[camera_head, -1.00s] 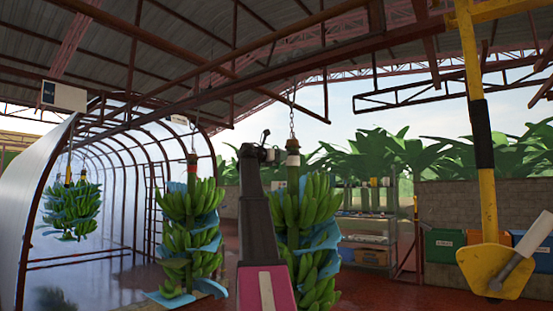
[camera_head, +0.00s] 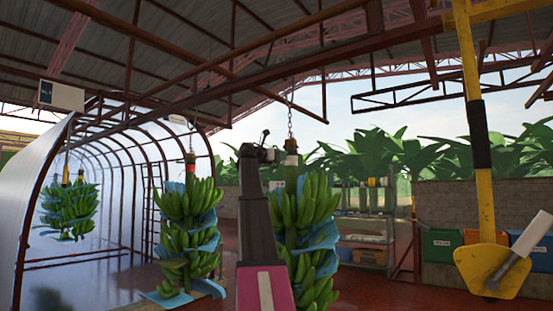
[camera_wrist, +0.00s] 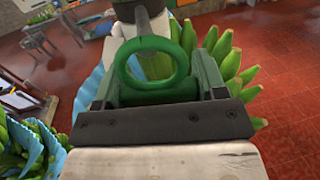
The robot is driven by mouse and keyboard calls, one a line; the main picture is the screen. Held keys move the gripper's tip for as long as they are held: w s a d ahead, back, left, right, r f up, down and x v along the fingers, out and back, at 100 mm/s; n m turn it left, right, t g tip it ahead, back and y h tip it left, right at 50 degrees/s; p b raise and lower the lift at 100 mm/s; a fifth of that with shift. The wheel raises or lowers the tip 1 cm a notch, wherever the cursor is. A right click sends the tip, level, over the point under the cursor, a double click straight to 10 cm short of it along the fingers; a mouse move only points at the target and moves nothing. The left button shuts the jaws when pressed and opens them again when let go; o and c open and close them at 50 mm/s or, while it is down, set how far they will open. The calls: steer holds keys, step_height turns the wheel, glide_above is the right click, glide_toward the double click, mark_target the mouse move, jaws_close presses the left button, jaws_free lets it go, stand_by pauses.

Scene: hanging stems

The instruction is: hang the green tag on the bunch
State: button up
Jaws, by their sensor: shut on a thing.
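The nearest banana bunch (camera_head: 312,215) hangs from a chain (camera_head: 290,120), with a white band (camera_head: 291,160) at the top of its stem. My arm covers its left side in the head view. My gripper (camera_wrist: 152,82) is shut on the green tag (camera_wrist: 178,70), a ring held upright between the fingers in the wrist view. The tag is at the top of the bunch, in front of the white stem top (camera_wrist: 115,30). A grey metal piece (camera_wrist: 143,14) overlaps the ring's upper part. I cannot tell whether the ring is around it or only in front.
Another bunch with blue sheets (camera_head: 188,230) hangs left of my arm, and a third (camera_head: 68,208) farther left. A yellow post (camera_head: 482,150) stands at the right. A shelf rack (camera_head: 365,240) and coloured bins (camera_head: 442,245) are behind. Red floor lies open right of the bunch.

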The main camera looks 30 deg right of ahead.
steer(key=shift+w+x, duration=0.2)
steer(key=shift+x, duration=0.9)
steer(key=shift+w+x, duration=0.2)
steer(key=shift+x, duration=0.95)
stand_by(2.1)
